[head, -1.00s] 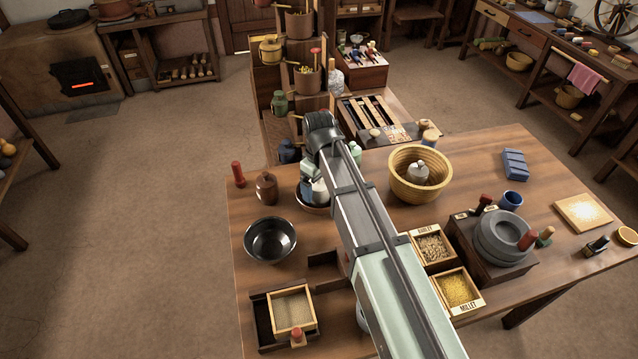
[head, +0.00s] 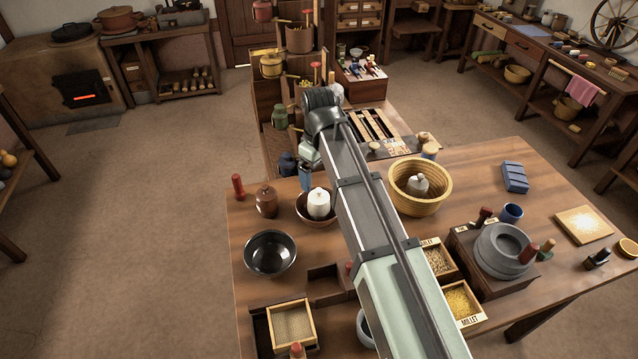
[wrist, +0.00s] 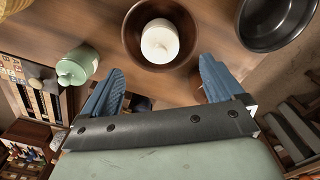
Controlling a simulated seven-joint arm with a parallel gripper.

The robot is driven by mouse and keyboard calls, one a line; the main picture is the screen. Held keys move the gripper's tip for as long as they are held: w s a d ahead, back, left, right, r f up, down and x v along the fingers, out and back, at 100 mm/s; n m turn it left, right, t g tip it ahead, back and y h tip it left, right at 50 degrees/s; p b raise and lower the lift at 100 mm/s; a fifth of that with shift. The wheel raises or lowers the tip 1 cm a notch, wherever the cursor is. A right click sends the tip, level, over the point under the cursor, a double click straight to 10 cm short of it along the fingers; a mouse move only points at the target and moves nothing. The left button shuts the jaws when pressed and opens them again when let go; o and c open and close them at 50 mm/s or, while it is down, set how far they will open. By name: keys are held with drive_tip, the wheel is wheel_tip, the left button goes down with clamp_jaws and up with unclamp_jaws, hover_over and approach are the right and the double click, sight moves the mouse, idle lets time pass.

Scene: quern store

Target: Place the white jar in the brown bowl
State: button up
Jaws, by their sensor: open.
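The white jar (head: 318,203) stands upright inside the brown bowl (head: 303,213) on the table. In the wrist view the white jar (wrist: 160,42) shows from above, with the rim of the brown bowl (wrist: 127,35) around it. My gripper (wrist: 160,80) is open and empty, its two blue fingers spread wide and apart from the jar. In the head view my gripper (head: 305,178) is partly hidden by my arm, just behind and above the bowl. My arm covers the bowl's right edge.
A brown lidded jar (head: 266,202) and a black bowl (head: 270,254) stand left of the brown bowl. A yellow bowl (head: 447,190) holding a pale jar stands to the right. A green jar (wrist: 77,66) is near one finger in the wrist view.

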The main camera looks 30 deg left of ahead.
drive_tip(key=shift+r, duration=1.35)
